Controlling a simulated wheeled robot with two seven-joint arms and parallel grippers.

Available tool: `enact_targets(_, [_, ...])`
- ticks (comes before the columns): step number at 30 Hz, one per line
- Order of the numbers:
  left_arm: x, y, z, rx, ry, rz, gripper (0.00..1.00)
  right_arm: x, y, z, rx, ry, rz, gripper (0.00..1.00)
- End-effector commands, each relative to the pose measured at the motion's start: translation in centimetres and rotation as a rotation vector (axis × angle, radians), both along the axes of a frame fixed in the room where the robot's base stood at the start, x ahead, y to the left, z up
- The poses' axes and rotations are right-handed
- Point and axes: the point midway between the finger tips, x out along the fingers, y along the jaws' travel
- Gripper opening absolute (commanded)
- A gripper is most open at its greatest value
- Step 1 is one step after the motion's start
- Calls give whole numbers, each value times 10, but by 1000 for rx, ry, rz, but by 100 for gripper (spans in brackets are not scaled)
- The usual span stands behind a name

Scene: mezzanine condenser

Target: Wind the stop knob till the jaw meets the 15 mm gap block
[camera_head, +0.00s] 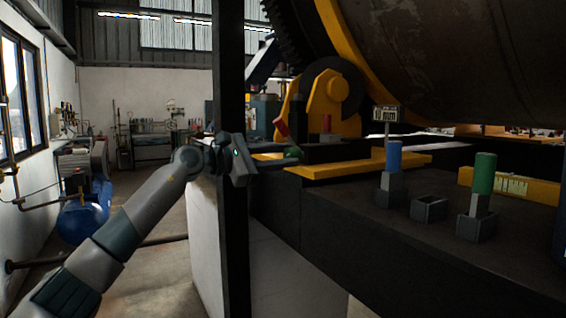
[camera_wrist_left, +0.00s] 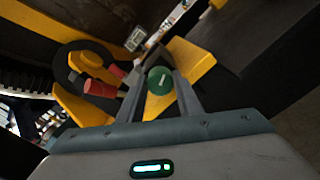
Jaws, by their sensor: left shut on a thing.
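The round green knob (camera_wrist_left: 159,80) with a white mark on its face sits between the fingers of my left gripper (camera_wrist_left: 158,88) in the left wrist view. The gripper is shut on it. In the head view the knob (camera_head: 293,152) shows small at the fingertips, beside the yellow plate. A red-topped piece (camera_head: 326,122) stands just behind, by the yellow bracket; it may be the gap block, but no size is readable. A tilted red handle (camera_head: 281,127) is close to the knob. The jaw and its contact with a block cannot be made out. My right gripper is out of view.
A blue-topped block (camera_head: 394,160) and a green-topped block (camera_head: 484,172) stand in grey holders on the dark bench, with an empty holder (camera_head: 429,208) between them. A yellow scale (camera_head: 500,184) lies behind. A dark post (camera_head: 230,70) rises near my left wrist.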

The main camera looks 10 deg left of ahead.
Motion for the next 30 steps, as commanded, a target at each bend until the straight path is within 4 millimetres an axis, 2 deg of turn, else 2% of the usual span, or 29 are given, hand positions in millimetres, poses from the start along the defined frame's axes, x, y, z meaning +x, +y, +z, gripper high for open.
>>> enact_targets(1, [0, -1, -5, 24, -22, -3, 10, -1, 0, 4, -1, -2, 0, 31])
enact_targets(9, [0, -1, -5, 100, -126, -2, 10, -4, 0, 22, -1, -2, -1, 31])
enact_targets(25, [0, -1, -5, 119, -152, -2, 10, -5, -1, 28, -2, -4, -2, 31])
enact_targets(26, [0, -1, -4, 119, -152, -2, 37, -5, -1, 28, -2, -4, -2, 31])
enact_targets(27, [0, -1, -4, 119, -152, -2, 46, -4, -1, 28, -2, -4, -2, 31])
enact_targets(28, [0, -1, -4, 118, -153, -2, 51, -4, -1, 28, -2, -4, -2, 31])
enact_targets(30, [0, -1, -3, 117, -153, -1, 51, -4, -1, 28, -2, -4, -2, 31])
